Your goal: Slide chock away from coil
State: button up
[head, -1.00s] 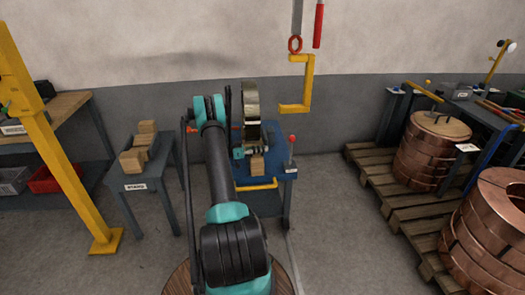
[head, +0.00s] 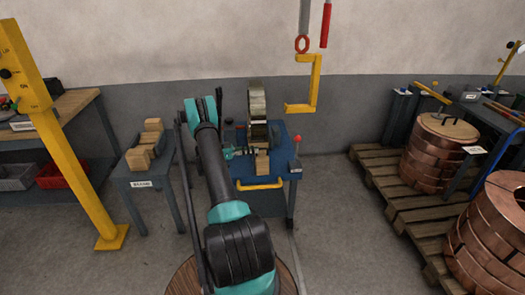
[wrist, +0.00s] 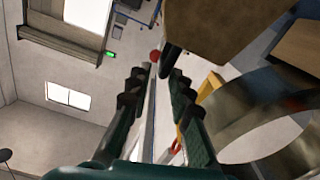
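A copper-grey coil (head: 258,102) stands on edge on the blue cart (head: 284,166); its ring also shows at the right of the wrist view (wrist: 232,128). A wooden chock (head: 262,164) sits at the coil's near foot. A wooden block close to the camera, seemingly this chock, fills the top of the wrist view (wrist: 225,25). My teal and black gripper (head: 246,152) is just left of the chock, partly behind my arm. In the wrist view my gripper (wrist: 161,72) has a gap between its fingers with nothing held. Whether a fingertip touches the block I cannot tell.
A red-knobbed post (head: 297,146) rises at the cart's right, and a yellow handle (head: 262,185) crosses its front. A yellow hook (head: 315,85) hangs behind. A stand with wooden blocks (head: 140,158) is left. Coils on a pallet (head: 395,190) are right, with clear floor between.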

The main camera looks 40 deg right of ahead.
jog(key=shift+v, duration=2.1)
jog(key=a+r+n+t+y, duration=0.2)
jog(key=a+r+n+t, duration=0.3)
jog(key=r+n, duration=0.3)
jog(key=s+a+r+n+t+y, duration=0.35)
jog(key=s+a+r+n, duration=0.2)
jog(key=a, duration=0.45)
jog(key=s+a+n+t+y, duration=0.5)
jog(key=s+a+n+y, duration=0.3)
jog(key=s+a, duration=1.5)
jog(key=shift+s+a+f+y, duration=0.4)
jog(key=shift+a+y, duration=0.2)
jog(key=shift+y, duration=0.35)
jog(key=shift+n, duration=0.25)
